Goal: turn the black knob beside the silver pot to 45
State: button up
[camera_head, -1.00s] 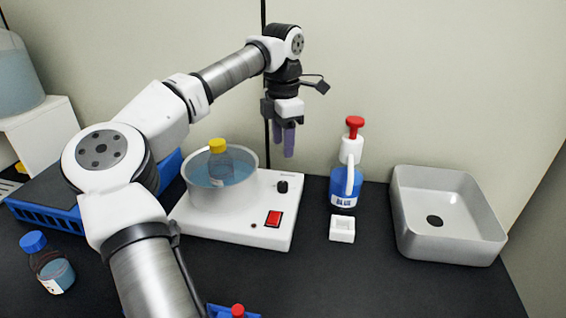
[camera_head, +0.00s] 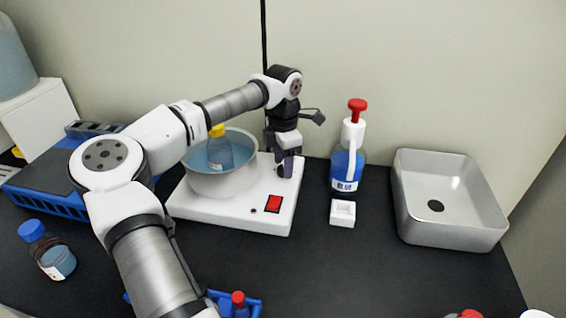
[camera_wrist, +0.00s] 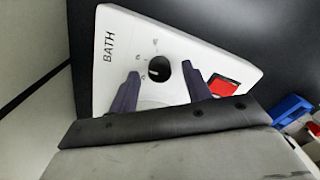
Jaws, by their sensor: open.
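The black knob (camera_wrist: 160,69) is on the white top of the bath base, and its white mark points roughly left in the wrist view. My gripper (camera_wrist: 162,76) is open, with one dark finger on each side of the knob. I cannot tell whether either finger touches it. In the head view my gripper (camera_head: 287,164) points down at the base's back right corner and mostly hides the knob. The silver pot (camera_head: 215,187) stands on the base to the left, holding water and a yellow-capped bottle (camera_head: 218,149).
A red switch (camera_head: 273,203) is on the base in front of the knob. A blue bottle with a red pump top (camera_head: 346,166) and a small white block (camera_head: 342,213) stand to the right. A grey sink (camera_head: 455,225) is further right.

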jog(key=shift+f, duration=0.6)
jog(key=c, duration=1)
jog(key=shift+m, duration=0.4)
jog(key=m, duration=0.4)
jog(key=shift+m+p, duration=0.3)
jog(key=shift+m, duration=0.1)
jog(key=m, duration=0.6)
jog(key=shift+m, duration=0.3)
